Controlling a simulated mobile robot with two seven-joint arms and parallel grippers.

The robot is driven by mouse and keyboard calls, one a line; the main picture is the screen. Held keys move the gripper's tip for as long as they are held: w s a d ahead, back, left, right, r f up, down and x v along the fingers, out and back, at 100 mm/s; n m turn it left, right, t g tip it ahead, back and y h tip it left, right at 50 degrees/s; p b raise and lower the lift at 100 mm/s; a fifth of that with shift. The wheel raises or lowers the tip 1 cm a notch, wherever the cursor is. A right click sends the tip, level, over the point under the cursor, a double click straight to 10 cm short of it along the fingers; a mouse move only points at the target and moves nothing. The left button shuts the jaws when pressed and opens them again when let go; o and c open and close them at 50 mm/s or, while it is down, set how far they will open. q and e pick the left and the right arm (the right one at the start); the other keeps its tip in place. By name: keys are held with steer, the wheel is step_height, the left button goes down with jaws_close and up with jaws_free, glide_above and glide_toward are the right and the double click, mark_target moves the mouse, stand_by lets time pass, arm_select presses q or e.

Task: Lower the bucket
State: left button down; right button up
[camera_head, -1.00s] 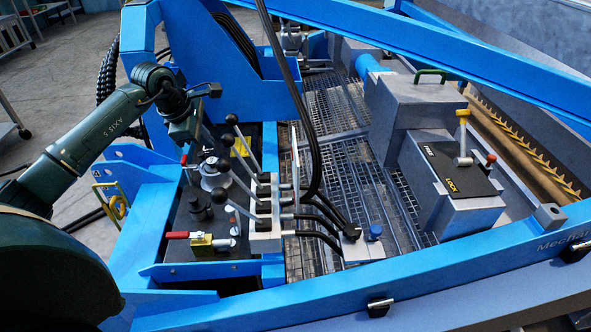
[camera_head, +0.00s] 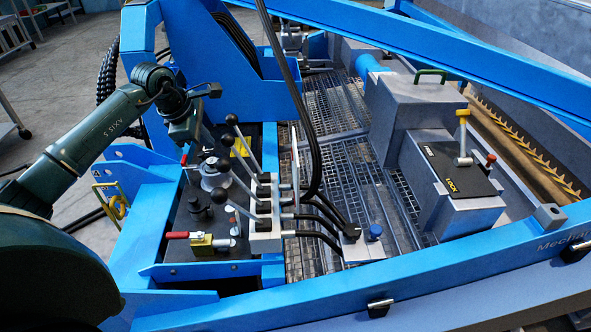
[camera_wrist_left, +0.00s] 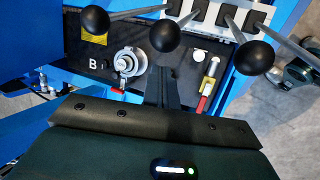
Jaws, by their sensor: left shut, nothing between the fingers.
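My left gripper (camera_head: 192,148) is shut and empty, to the left of the levers and touching none that I can see. In the left wrist view its closed fingers (camera_wrist_left: 165,88) lie below the middle knob (camera_wrist_left: 165,36), with another knob (camera_wrist_left: 95,18) to the left and one (camera_wrist_left: 253,57) to the right. I cannot identify the bucket with certainty. My right gripper is out of view.
A red-handled valve (camera_head: 200,241) and a round silver fitting (camera_head: 214,173) sit on the dark panel. Black hoses (camera_head: 318,215) run from the valve block. A blue beam (camera_head: 440,45) crosses above. A yellow toothed edge (camera_head: 525,150) lies at the right.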

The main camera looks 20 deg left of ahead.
arm_select(q)
steer(key=shift+w+d, duration=0.1)
steer(key=shift+d, duration=0.05)
stand_by(0.4)
steer(key=shift+w+d+p, duration=0.25)
steer(key=shift+w+d, duration=0.1)
steer(key=shift+d, duration=0.25)
steer(key=shift+w+d+p, duration=0.25)
steer(key=shift+w+d, duration=0.05)
steer(key=shift+d, duration=0.3)
